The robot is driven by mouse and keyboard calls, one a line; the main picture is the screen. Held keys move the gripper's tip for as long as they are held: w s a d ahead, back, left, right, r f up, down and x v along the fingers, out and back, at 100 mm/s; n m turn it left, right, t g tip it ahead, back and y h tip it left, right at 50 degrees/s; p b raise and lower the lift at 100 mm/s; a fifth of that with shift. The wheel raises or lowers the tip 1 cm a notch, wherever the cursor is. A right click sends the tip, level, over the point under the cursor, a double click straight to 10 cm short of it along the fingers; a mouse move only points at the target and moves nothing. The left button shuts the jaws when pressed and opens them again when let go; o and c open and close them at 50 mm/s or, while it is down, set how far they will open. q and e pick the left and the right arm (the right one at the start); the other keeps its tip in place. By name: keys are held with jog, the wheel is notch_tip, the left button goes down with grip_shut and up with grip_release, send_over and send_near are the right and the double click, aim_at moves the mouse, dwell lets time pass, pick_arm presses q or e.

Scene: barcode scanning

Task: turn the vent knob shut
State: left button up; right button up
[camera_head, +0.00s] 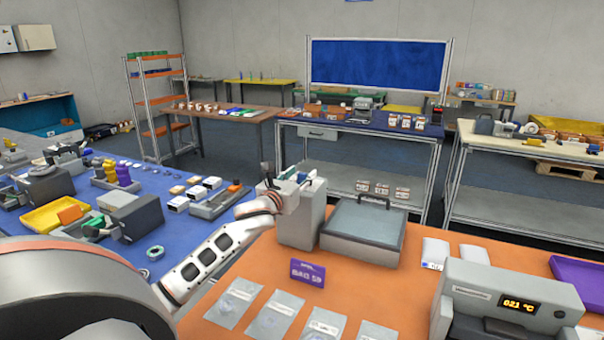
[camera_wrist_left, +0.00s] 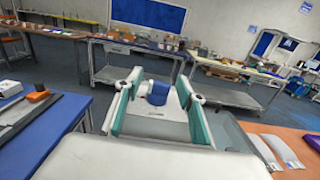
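A blue knob (camera_wrist_left: 158,93), apparently the vent knob, shows in the left wrist view between the fingers of my left gripper (camera_wrist_left: 160,84). A gap shows on both sides of the knob, so the fingers are open and do not seem to touch it. In the head view, my left gripper (camera_head: 293,183) is at the top of an upright grey housing (camera_head: 301,226) on the orange table. The gripper largely hides the knob there, and its turn angle cannot be read. My right gripper is not in view.
A grey lidded case (camera_head: 362,233) stands close to the right of the housing. A purple sign (camera_head: 307,273) and several clear pouches (camera_head: 277,311) are in front. A grey device with a temperature display (camera_head: 505,300) is at right. The blue table (camera_head: 185,235) is at left.

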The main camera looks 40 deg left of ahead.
pick_arm(q)
jog(key=shift+w+a, duration=0.1)
jog(key=shift+w, duration=0.4)
grip_shut()
